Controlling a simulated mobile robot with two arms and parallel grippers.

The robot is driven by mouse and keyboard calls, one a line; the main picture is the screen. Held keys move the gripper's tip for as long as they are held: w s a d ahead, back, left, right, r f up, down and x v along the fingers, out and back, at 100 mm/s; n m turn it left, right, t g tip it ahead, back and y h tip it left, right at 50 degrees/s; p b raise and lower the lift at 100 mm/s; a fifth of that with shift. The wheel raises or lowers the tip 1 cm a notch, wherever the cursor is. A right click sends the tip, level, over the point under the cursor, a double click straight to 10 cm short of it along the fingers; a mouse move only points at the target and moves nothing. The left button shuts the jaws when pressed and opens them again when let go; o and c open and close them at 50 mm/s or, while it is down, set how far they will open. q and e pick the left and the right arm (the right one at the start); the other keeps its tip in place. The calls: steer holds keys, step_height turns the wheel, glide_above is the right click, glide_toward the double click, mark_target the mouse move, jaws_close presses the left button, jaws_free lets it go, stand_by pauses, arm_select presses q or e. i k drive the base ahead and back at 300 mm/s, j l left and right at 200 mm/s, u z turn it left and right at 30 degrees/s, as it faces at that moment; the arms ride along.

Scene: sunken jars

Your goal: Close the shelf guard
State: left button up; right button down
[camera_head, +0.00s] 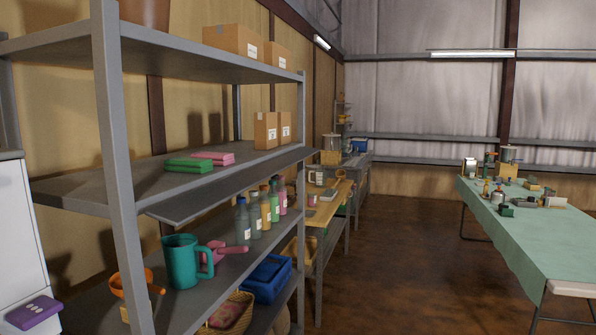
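A grey metal shelf unit (118,165) stands close by on the left. A long flat grey panel (228,186), which looks like the shelf guard, runs along the front edge of its middle shelf (85,188). The panel juts out over the aisle, folded away from the shelf, and nothing lies on it. Behind it the shelf front is open, with green folded cloths (189,166), pink cloths (213,157) and cardboard boxes (265,131). Neither of my grippers is in view.
The lower shelf holds a teal jug (183,262), several bottles (243,222), a blue crate (267,280) and a basket (228,314). A wooden bench (325,207) stands beyond. A green-covered table (530,225) is at right. The brown floor (400,250) between is clear.

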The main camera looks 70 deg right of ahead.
mark_target(178, 211)
steer(key=l+z, duration=0.15)
steer(key=z, duration=0.3)
steer(key=l+z, duration=0.1)
steer(key=z, duration=0.35)
steer(key=i+l+z, duration=0.1)
steer(key=z, duration=0.4)
steer(key=l+z, duration=0.15)
steer(key=z, duration=0.3)
steer(key=i+l, duration=0.1)
steer(key=i, duration=0.05)
